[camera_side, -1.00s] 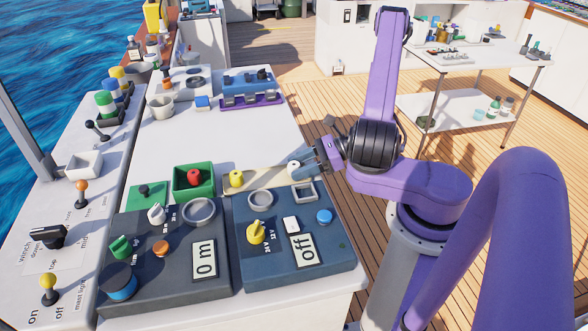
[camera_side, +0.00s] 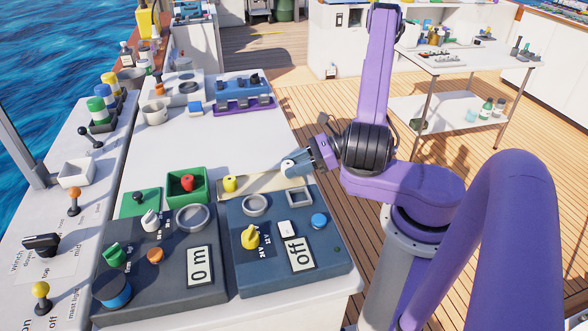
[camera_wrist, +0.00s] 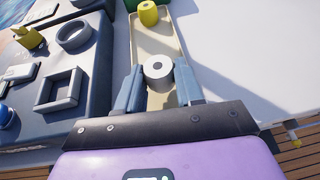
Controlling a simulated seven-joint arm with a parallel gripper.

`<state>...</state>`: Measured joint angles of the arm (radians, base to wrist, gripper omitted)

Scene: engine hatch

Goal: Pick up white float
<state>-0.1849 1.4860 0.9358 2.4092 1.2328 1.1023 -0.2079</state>
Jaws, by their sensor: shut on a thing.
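The white float (camera_wrist: 158,70) is a small white cylinder with a dark hole in its top. It stands upright at the near end of a shallow beige tray (camera_wrist: 167,32). My gripper (camera_wrist: 158,82) has one finger on each side of the float and is shut on it. In the side view my gripper (camera_side: 292,165) reaches in from the right, low over the tray's right end, and its fingers hide most of the float. I cannot tell whether the float is clear of the tray floor.
A yellow float (camera_side: 230,184) stands at the tray's other end. A green box with a red piece (camera_side: 187,183) is beyond it. A blue panel (camera_side: 285,262) with a ring, square frame and knob lies close in front. The white tabletop (camera_side: 215,145) behind the tray is clear.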

